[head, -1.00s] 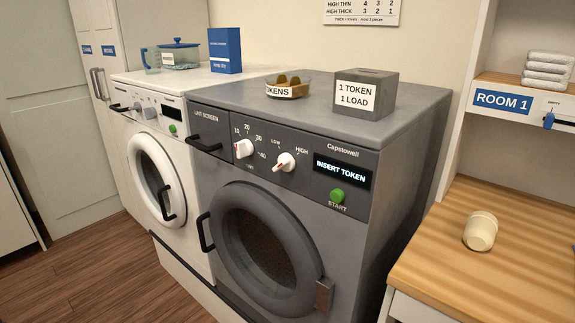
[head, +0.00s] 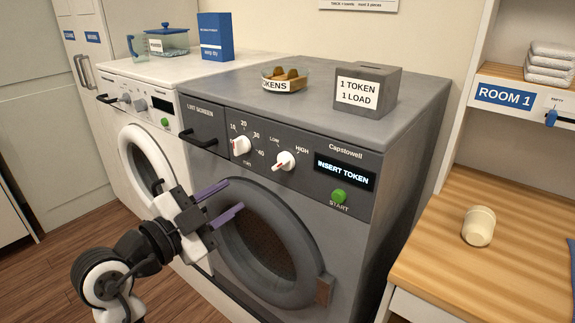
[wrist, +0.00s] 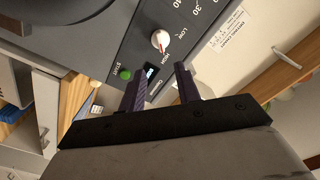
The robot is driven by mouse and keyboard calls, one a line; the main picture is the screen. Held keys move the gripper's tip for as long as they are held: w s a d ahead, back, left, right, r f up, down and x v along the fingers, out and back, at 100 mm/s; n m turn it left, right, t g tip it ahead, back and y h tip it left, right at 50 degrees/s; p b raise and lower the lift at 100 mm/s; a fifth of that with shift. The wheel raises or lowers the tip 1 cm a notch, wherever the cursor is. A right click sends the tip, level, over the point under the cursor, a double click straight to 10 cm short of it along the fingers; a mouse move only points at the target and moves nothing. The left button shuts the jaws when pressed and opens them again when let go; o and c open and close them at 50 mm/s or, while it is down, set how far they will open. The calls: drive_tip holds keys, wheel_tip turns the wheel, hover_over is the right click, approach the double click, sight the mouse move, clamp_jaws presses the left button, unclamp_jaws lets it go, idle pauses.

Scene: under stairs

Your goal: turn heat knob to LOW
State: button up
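The heat knob (head: 285,160) is a white dial with a red mark, on the grey dryer's dark panel between the LOW and HIGH labels. The knob also shows in the wrist view (wrist: 160,40), beyond the fingertips. My gripper (head: 236,194) is open and empty, with purple fingers apart, in front of the dryer door and below and left of the knob. The fingers also show in the wrist view (wrist: 159,72), not touching the knob.
The minutes knob (head: 240,146) sits just left of the heat knob. The lint screen handle (head: 198,138) juts out further left. A display (head: 344,169) and green START button (head: 339,196) are right. A token box (head: 367,92) and token bowl (head: 284,82) stand on top.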

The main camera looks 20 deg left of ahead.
sight(277, 167)
drive_tip(key=p+x, duration=0.3)
drive_tip(key=x, duration=1)
drive_tip(key=shift+w+p, duration=0.25)
drive_tip(key=shift+p, duration=0.15)
drive_tip(key=shift+c, duration=0.2)
clamp_jaws()
